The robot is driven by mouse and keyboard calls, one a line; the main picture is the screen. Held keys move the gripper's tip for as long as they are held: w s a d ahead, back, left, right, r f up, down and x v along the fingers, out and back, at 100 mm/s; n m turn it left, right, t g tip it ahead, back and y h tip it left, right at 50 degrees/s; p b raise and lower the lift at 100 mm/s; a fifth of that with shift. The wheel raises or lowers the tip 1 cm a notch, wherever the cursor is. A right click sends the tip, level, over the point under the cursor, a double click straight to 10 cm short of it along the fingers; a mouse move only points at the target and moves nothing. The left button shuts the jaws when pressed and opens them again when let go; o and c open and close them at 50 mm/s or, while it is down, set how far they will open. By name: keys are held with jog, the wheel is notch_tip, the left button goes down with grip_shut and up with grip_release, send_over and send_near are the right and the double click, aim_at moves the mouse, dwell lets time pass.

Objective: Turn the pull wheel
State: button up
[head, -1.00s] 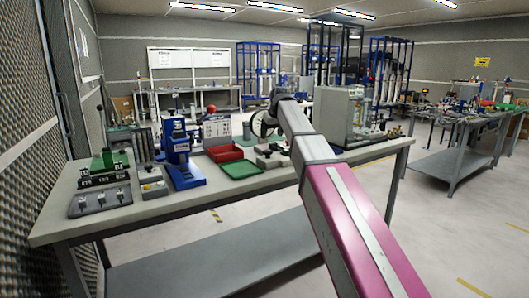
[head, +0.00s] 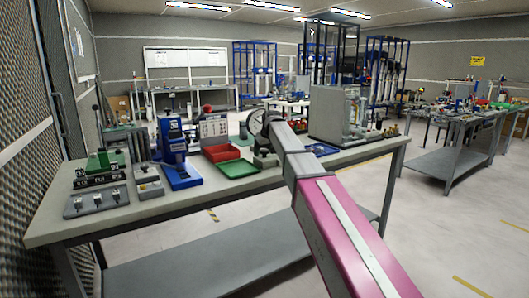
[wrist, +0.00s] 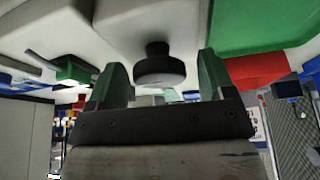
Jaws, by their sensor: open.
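In the wrist view, a dark round knob (wrist: 160,68) on a short stem sticks out of a pale grey block (wrist: 150,22). My gripper (wrist: 162,64) is open, and the knob appears between its two green fingertips, with gaps on both sides. I cannot tell how deep between the fingers it sits. I cannot tell which of the two is the pull wheel. My arm hides part of this area in the head view.
On the grey bench (head: 120,222) are a green tray (head: 238,169), a red tray (head: 221,153) and a blue press-like device (head: 174,150) to the left. A large grey box unit (head: 334,112) stands to the right. The green tray lies close to my fingers in the wrist view (wrist: 262,25).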

jog(key=c, duration=0.9)
jog(key=m+h, duration=0.1)
jog(key=m, duration=0.2)
jog(key=shift+m+t, duration=0.4)
jog(key=m+h, duration=0.1)
jog(key=m, duration=0.2)
jog(key=shift+m+h, duration=0.3)
jog(key=shift+h, duration=0.1)
jog(key=m, duration=0.2)
jog(key=m+h, duration=0.1)
jog(key=m, duration=0.1)
jog(key=shift+w+g+h, duration=0.1)
jog(key=shift+g+h, duration=0.2)
jog(key=shift+m+g+h, duration=0.4)
jog(key=shift+m+h, duration=0.1)
jog(key=shift+m, duration=1.1)
